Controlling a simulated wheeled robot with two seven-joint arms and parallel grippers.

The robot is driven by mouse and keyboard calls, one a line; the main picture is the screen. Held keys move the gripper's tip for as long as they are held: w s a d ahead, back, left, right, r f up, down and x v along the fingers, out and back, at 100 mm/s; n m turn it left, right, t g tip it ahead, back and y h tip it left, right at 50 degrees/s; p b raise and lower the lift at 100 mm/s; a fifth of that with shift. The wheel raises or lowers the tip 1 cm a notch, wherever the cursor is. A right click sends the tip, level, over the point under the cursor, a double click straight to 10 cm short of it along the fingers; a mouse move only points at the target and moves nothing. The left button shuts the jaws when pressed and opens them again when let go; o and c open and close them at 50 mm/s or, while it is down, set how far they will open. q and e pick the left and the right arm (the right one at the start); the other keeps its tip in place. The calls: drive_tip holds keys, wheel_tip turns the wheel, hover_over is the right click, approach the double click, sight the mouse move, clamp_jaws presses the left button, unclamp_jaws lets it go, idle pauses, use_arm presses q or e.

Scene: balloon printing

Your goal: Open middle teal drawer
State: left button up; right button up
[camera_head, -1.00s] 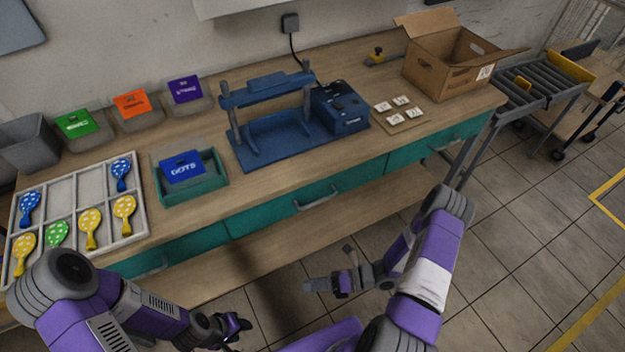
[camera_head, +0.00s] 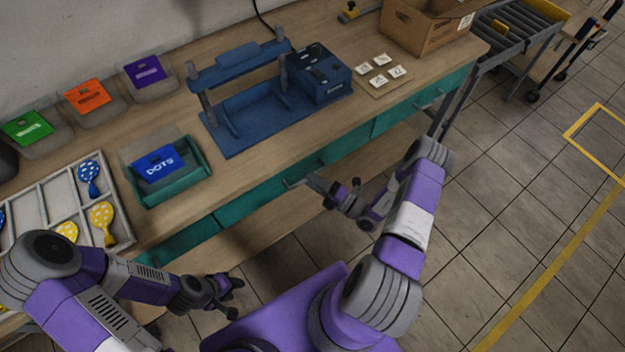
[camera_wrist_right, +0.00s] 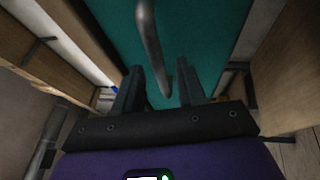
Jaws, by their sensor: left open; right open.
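The middle teal drawer (camera_head: 253,203) is in the bench front, and its face fills much of the right wrist view (camera_wrist_right: 205,40). It looks shut. Its grey bar handle (camera_wrist_right: 151,45) comes down from the top of the wrist view, its lower end between my two dark fingertips. In the head view the handle is mostly hidden by my right gripper (camera_head: 335,187), which is close in front of the drawer. The right gripper is open, and I see no finger pressed on the bar. My left gripper (camera_head: 236,295) is open and empty, low in front of the bench.
On the bench (camera_head: 235,180) stand a blue press (camera_head: 255,105), a teal DOTS bin (camera_head: 168,185), a tray of balloons (camera_head: 120,225) and a cardboard box (camera_head: 425,30). Other teal drawers lie left (camera_head: 180,240) and right (camera_head: 400,112).

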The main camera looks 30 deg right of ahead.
drive_tip(key=shift+w, duration=0.2)
drive_tip(key=shift+c, duration=0.3)
drive_tip(key=shift+a, duration=0.1)
clamp_jaws()
drive_tip(key=shift+s, duration=0.1)
